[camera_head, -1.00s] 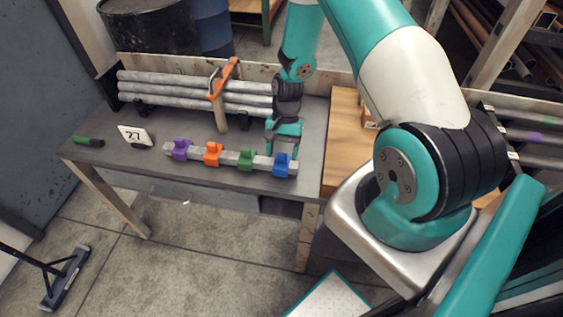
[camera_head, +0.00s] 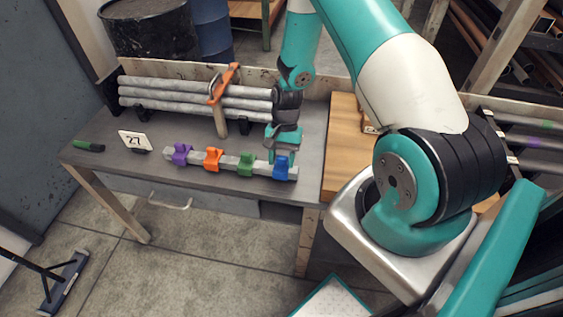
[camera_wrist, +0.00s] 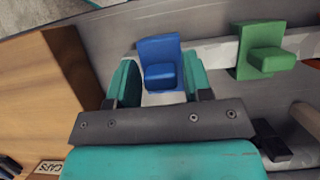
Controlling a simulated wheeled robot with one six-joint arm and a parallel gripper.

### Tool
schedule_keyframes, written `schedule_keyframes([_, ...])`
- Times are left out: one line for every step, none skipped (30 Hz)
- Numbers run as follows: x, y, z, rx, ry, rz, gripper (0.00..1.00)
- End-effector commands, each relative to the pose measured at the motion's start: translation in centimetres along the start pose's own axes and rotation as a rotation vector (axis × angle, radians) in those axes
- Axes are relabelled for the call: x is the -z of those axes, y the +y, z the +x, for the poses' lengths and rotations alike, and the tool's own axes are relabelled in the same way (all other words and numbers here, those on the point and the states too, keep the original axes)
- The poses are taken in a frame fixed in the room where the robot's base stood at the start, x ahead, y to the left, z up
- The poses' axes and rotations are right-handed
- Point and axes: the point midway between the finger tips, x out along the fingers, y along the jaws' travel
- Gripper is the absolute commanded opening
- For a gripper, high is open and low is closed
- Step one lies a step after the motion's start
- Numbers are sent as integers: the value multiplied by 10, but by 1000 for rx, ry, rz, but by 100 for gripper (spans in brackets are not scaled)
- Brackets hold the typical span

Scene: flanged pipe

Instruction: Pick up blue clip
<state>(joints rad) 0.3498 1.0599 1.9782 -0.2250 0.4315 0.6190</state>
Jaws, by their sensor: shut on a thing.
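The blue clip (camera_head: 283,167) sits at the right end of a grey bar (camera_head: 262,168) on the table. In the wrist view the blue clip (camera_wrist: 160,66) lies between the two teal fingers of my gripper (camera_wrist: 157,82). My gripper (camera_head: 283,155) is shut on the blue clip, with a finger on each side of it. The clip is still on the bar.
Green (camera_head: 246,163), orange (camera_head: 213,158) and purple (camera_head: 181,153) clips sit along the same bar to the left. Grey pipes (camera_head: 190,95) with an orange clamp (camera_head: 222,84) lie behind.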

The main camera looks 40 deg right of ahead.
Motion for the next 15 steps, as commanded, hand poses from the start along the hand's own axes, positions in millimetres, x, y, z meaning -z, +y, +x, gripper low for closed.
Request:
schedule_keyframes([-1,-1,-6,2,3,-1,21])
schedule_keyframes([-3,0,-10,2,3,-1,21])
schedule_keyframes([-6,0,-15,2,3,0,21])
schedule_keyframes([-8,0,-20,2,3,0,21])
schedule_keyframes([-9,-1,-26,3,5,0,21])
schedule_keyframes([-13,-1,-35,3,5,0,21])
schedule_keyframes([-16,-1,-42,3,6,0,21])
schedule_keyframes([-19,0,-49,3,6,-1,21])
schedule_keyframes([-24,-1,-61,4,7,-1,21])
schedule_keyframes([-27,-1,-70,4,7,-2,21])
schedule_keyframes([-31,0,-78,5,8,-2,21])
schedule_keyframes([-36,-1,-90,5,7,-2,21])
schedule_keyframes([-40,-1,-99,5,7,-1,21])
schedule_keyframes([-43,0,-107,4,6,-2,21])
schedule_keyframes([-48,0,-117,4,6,-2,21])
